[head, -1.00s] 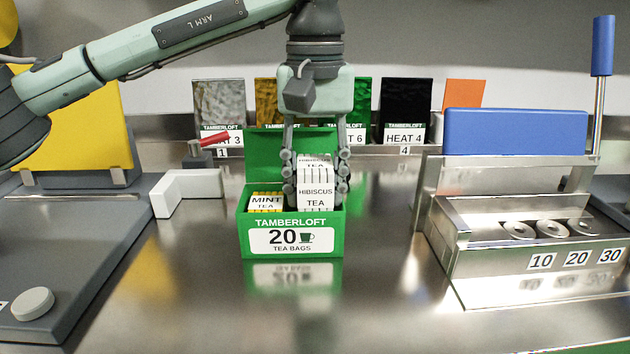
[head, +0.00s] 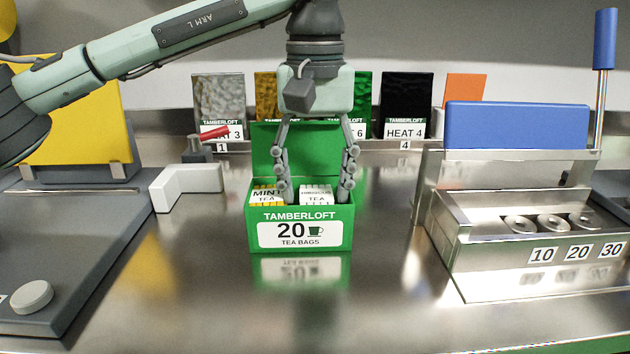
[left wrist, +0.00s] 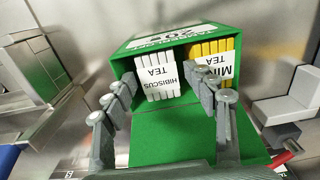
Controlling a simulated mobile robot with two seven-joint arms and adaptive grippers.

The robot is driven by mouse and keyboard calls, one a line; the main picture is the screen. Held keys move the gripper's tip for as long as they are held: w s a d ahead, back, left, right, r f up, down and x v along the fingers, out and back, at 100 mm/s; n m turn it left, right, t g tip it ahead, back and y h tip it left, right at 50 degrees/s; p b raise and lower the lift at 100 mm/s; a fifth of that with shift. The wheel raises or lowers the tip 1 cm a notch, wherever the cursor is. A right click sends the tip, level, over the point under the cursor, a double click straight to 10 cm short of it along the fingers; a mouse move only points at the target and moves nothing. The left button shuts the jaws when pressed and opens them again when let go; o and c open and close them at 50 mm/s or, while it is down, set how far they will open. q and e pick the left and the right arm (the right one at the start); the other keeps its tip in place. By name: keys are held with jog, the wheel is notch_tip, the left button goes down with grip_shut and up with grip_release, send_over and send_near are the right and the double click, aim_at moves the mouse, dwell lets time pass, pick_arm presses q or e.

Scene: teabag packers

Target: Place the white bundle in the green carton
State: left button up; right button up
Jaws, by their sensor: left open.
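The white bundle, labelled hibiscus tea (head: 316,195), sits in the right half of the open green carton (head: 302,234). Beside it on the left is a yellow mint tea bundle (head: 267,197). In the left wrist view the white bundle (left wrist: 158,80) lies inside the carton (left wrist: 172,136) next to the mint bundle (left wrist: 212,55). My left gripper (head: 314,192) is open, with its fingers on either side of the white bundle and reaching down to the carton's mouth. It also shows in the left wrist view (left wrist: 165,105), its fingers spread apart. My right gripper is not in view.
A white L-shaped block (head: 188,186) stands left of the carton. A metal machine with a blue top (head: 516,126) and a lever stands at right. Several labelled packs line the back. The steel counter (head: 385,280) in front is clear.

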pick_arm(q)
jog(key=shift+r, duration=0.15)
jog(key=shift+r, duration=0.2)
jog(key=shift+r+p, duration=0.5)
notch_tip(320, 180, up, 6)
jog(key=shift+f, duration=0.2)
notch_tip(320, 180, up, 5)
send_over(316, 197)
jog(key=shift+r, duration=0.5)
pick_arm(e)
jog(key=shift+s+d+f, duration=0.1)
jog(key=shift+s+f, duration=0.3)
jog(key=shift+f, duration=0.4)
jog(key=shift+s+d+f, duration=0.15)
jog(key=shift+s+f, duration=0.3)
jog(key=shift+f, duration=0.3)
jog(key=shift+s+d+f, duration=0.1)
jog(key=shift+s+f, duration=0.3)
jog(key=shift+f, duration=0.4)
